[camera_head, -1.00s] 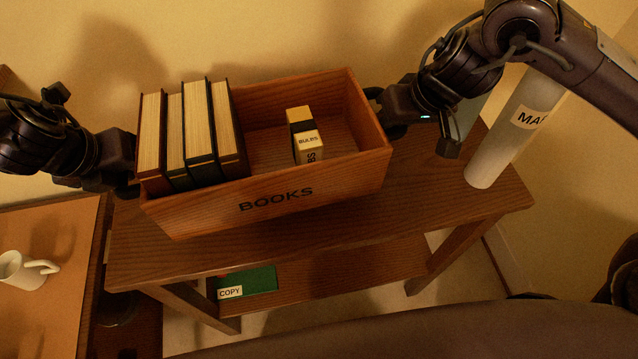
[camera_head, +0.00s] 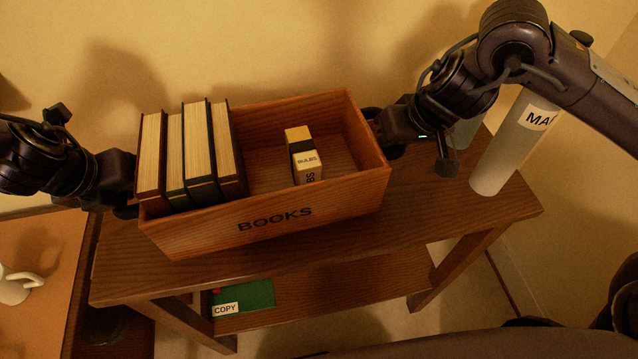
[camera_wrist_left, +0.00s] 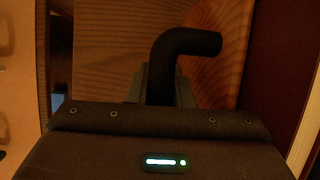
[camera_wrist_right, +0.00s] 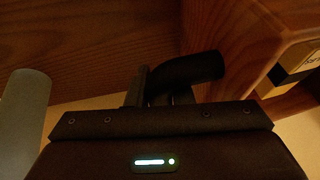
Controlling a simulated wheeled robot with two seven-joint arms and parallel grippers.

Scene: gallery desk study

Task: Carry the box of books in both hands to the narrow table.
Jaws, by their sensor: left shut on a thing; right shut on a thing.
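The wooden box of books (camera_head: 300,222), lettered BOOKS, is over the top of the narrow table (camera_head: 330,240). It looks about level; I cannot tell whether its base touches the tabletop. Several upright books (camera_head: 190,155) fill its left part, and a small carton labelled BULBS (camera_head: 303,160) stands in its right part. My left gripper (camera_head: 128,205) is shut on the black handle at the box's left end, and the bent handle shows in the left wrist view (camera_wrist_left: 190,45). My right gripper (camera_head: 376,125) is shut on the right-end handle, seen in the right wrist view (camera_wrist_right: 190,72).
A pale cylinder with a partly hidden label (camera_head: 505,150) stands at the table's right end, near my right arm. A green item labelled COPY (camera_head: 250,297) lies on the lower shelf. At left, another table (camera_head: 50,240) holds a white mug (camera_head: 14,288). A wall is behind.

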